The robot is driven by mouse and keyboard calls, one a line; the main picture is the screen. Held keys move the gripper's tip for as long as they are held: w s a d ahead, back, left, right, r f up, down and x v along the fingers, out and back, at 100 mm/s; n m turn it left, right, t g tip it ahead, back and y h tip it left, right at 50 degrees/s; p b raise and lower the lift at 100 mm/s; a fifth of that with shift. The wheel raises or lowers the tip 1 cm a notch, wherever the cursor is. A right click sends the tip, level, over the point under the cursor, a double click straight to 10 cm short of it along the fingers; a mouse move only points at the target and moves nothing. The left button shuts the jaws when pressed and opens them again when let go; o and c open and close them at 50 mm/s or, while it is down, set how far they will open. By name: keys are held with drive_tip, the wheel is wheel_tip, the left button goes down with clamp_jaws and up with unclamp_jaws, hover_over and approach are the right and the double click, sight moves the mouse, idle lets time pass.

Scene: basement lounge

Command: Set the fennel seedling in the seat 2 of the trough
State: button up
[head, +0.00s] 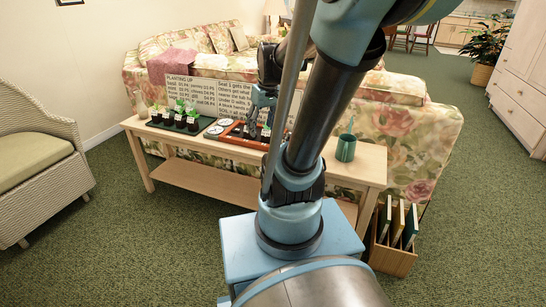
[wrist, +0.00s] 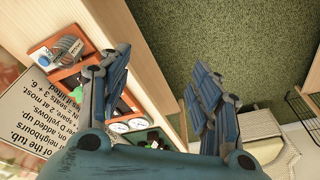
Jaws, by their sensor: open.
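The orange trough (head: 232,139) stands on the wooden table, partly hidden by my arm; its orange rim also shows in the wrist view (wrist: 42,47). Several seedlings in black pots (head: 180,120) stand in a dark green tray (head: 158,125) at the table's left. I cannot tell which is the fennel. Dark pots and a bit of green leaf (wrist: 78,94) show by the trough in the wrist view, partly behind a finger. My gripper (head: 258,122) is above the trough area; in the wrist view (wrist: 155,85) its fingers are wide apart with nothing between them.
Two white dials (wrist: 127,126) lie between tray and trough. Sign boards (head: 205,95) stand behind them. A small labelled grey object (wrist: 70,47) is at the trough's end. A book crate (head: 393,257) is on the floor.

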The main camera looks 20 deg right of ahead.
drive_tip(key=s+d+f+m+h, duration=0.1)
drive_tip(key=s+f+m, duration=0.2)
drive_tip(key=s, duration=0.9)
wheel_tip(320, 180, down, 2)
drive_tip(key=shift+f, duration=0.25)
drive_tip(key=shift+w+d, duration=0.1)
